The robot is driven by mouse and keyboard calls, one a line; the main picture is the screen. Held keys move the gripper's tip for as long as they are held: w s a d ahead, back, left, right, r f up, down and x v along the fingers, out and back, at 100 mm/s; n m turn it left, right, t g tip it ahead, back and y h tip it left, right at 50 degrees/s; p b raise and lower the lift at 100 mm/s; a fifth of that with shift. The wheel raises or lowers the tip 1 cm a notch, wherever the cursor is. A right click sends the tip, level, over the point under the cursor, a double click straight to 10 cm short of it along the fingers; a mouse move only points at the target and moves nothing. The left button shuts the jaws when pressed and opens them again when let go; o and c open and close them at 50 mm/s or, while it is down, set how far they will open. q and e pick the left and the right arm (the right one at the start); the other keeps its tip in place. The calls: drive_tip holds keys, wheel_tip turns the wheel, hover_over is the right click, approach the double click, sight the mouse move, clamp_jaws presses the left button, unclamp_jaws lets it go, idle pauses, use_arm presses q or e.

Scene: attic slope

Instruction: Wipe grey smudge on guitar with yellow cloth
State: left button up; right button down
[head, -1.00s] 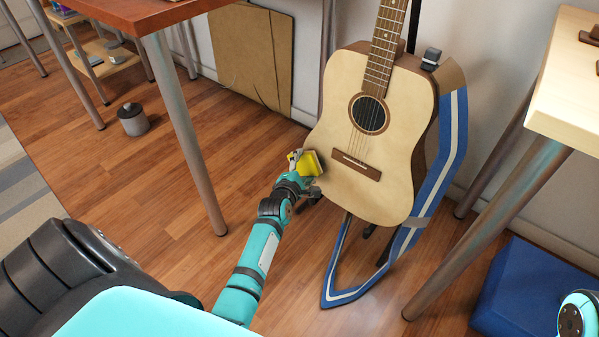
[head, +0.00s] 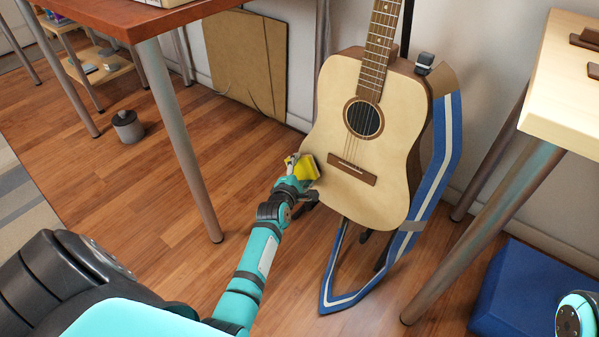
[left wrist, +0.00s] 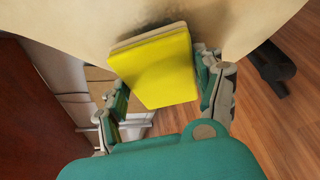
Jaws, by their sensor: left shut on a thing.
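The acoustic guitar (head: 385,190) leans upright on a stand, its pale front facing me. My left gripper (head: 296,172) is at the lower left edge of the guitar body. It is shut on the yellow cloth (head: 306,168), a thick folded pad. In the left wrist view the cloth (left wrist: 158,70) sits between the fingers (left wrist: 160,88), its far edge against or very close to the guitar front (left wrist: 85,22). The grey smudge (left wrist: 207,22) shows as a dark patch just beyond and right of the cloth. In the head view I cannot make the smudge out. My right gripper is out of view.
A blue and white strap (head: 440,185) hangs at the guitar's right and loops on the floor. A red-brown table's leg (head: 180,140) stands left, a pale table (head: 570,100) right. A cardboard panel (head: 245,65) leans behind. A blue cushion (head: 535,290) lies at lower right.

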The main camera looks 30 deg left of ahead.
use_arm(q)
drive_tip(key=shift+w, duration=0.55)
drive_tip(key=shift+d, duration=0.15)
